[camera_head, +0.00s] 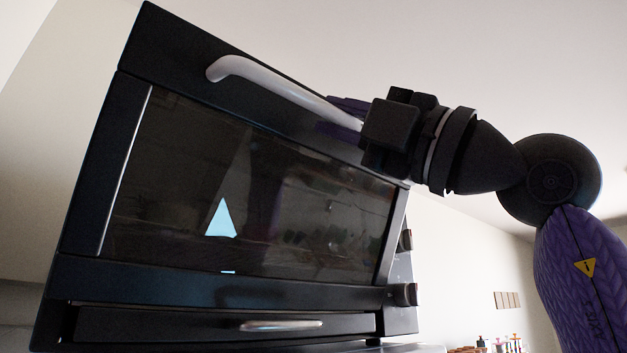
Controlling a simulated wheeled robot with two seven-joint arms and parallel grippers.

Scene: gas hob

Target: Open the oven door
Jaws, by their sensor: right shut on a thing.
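The oven door (230,275) is dark, with a large glass window (290,190), and fills the left and middle of the head view. A light grey bar handle (275,85) runs along its top, sloping down to the right in the picture. My right gripper (345,118) comes in from the right and is shut on the right end of the handle. The gripper body hides that end, and only parts of the fingers show. I cannot tell for sure whether the door stands ajar. My left gripper is not in view.
A drawer with a small metal handle (282,326) lies below the door. Dark knobs (405,293) sit on the oven's right side. Small bottles or jars (500,344) stand in the background at bottom right. Pale walls and ceiling surround the oven.

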